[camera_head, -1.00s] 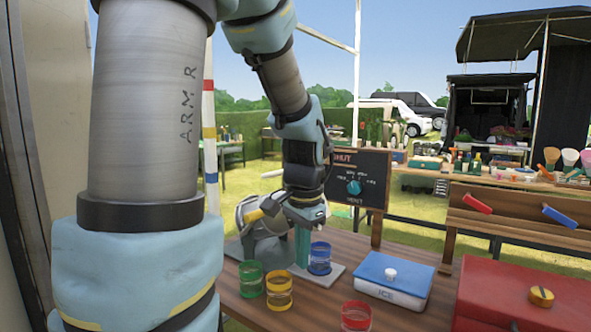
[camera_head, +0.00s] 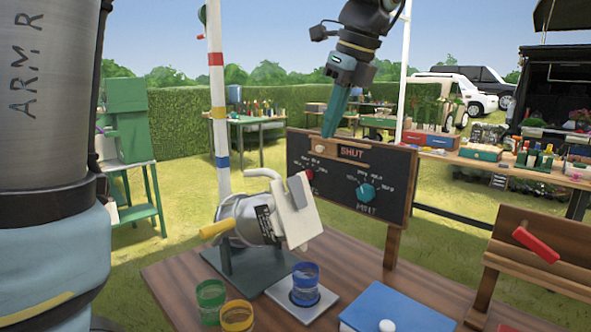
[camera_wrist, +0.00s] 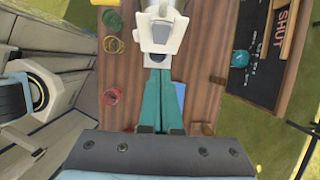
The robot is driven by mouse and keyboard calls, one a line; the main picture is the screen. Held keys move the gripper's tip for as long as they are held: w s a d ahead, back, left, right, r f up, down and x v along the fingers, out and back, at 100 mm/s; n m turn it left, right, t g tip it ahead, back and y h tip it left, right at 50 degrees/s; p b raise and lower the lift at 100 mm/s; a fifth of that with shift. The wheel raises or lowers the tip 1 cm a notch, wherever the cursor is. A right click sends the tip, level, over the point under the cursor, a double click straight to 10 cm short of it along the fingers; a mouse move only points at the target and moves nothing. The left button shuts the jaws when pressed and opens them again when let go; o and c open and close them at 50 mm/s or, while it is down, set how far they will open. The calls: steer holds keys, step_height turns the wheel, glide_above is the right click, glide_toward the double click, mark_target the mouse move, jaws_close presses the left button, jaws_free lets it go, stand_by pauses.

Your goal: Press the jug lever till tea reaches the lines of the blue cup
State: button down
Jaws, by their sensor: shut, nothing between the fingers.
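The jug (camera_head: 240,221) is a silver vessel with a yellow handle and a pale front part, on a dark green stand at the back of the wooden table. The blue cup (camera_head: 306,278) stands upright on a pale plate (camera_head: 285,301) in front of the jug. The level of tea in it is too small to tell. My gripper (camera_head: 329,134) is shut and empty, raised above and to the right of the jug, in front of the board in the picture. In the wrist view, the teal fingers (camera_wrist: 160,72) point towards the jug (camera_wrist: 160,30); the blue cup is not clear there.
A green cup (camera_head: 211,297) and a yellow cup (camera_head: 237,316) stand left of the blue cup. A blue-lidded box (camera_head: 395,310) is at the right. A dark board (camera_head: 340,185) with a "SHUT" strip and a teal knob stands behind.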

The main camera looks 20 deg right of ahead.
steer(key=shift+f, duration=0.1)
steer(key=p, duration=0.1)
glide_toward(297, 189)
step_height(297, 189, down, 4)
steer(key=s, duration=0.1)
steer(key=shift+w+a+f+p, duration=0.2)
steer(key=shift+w+f+p, duration=0.2)
steer(key=shift+w, duration=0.3)
steer(key=shift+w+a+f+p, duration=0.15)
steer(key=shift+w+f+p, duration=0.25)
steer(key=shift+w, duration=0.3)
steer(key=shift+r, duration=0.1)
